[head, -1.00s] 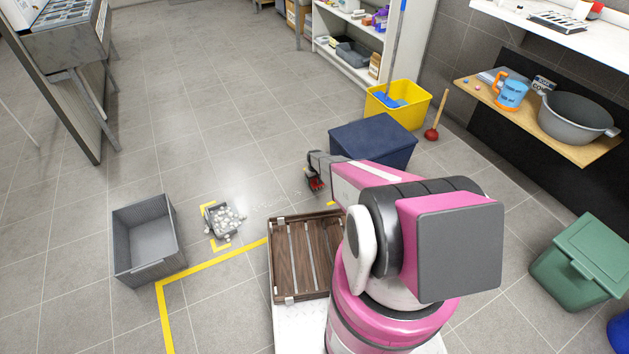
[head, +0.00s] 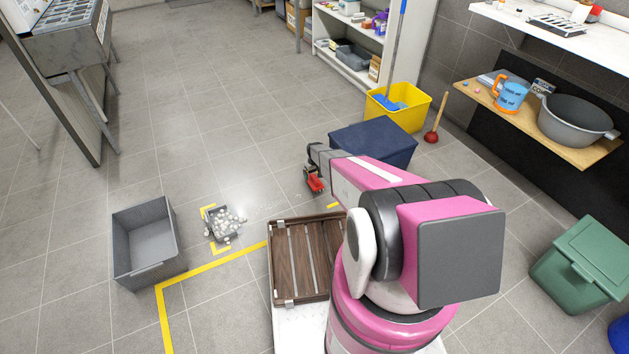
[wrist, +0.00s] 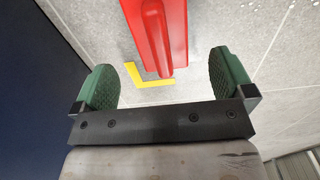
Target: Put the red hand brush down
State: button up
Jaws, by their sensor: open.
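The red hand brush (head: 316,184) shows just below my gripper (head: 309,175) in the head view, seemingly at the floor; its bristles cannot be made out clearly. In the wrist view the brush (wrist: 157,35) runs down from the top edge, its handle end pointing toward my gripper (wrist: 163,65). The two green finger pads stand wide apart, with clear gaps on both sides of the handle and nothing gripped. A yellow corner mark (wrist: 152,82) lies on the floor by the handle end.
A dark blue box (head: 370,143) stands close right of my gripper, with a yellow bucket (head: 412,107) behind. A wooden slatted crate (head: 292,265) is in front. Left are a small grey tray of white bits (head: 214,224) and a grey bin (head: 146,240). Behind is open floor.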

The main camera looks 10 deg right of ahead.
aim_at(315, 179)
jog(key=s+r+m, duration=0.1)
jog(key=s+r, duration=0.7)
jog(key=r, duration=0.5)
jog(key=s+r, duration=0.7)
jog(key=r, duration=0.6)
jog(key=s+r+m, duration=0.2)
jog(key=s+r, duration=1.8)
jog(key=s, duration=0.2)
jog(key=shift+r+m, duration=0.3)
